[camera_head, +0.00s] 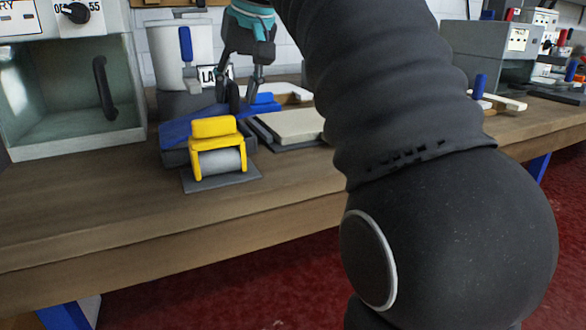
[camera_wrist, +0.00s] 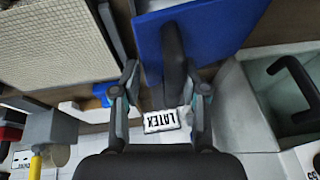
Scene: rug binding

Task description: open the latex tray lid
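The latex tray's blue lid (camera_head: 190,127) lies flat and looks closed on a grey tray (camera_head: 178,157) on the bench. The blue lid also fills the upper middle of the wrist view (camera_wrist: 225,30). A dark bar handle (camera_wrist: 172,55) stands on the lid. My gripper (camera_head: 240,95) is above the lid in the head view. In the wrist view my gripper (camera_wrist: 160,70) is open, its fingers on either side of the handle. The right finger is close to the handle, with a gap at the left. I cannot tell whether either touches it.
A white LATEX label (camera_wrist: 161,121) stands behind the tray. A yellow roller (camera_head: 214,135) stands in front of the lid. A glass-fronted cabinet (camera_head: 72,95) is at left, a white pot (camera_head: 165,55) behind. A pale textured slab (camera_head: 292,126) lies at right. The front bench strip is clear.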

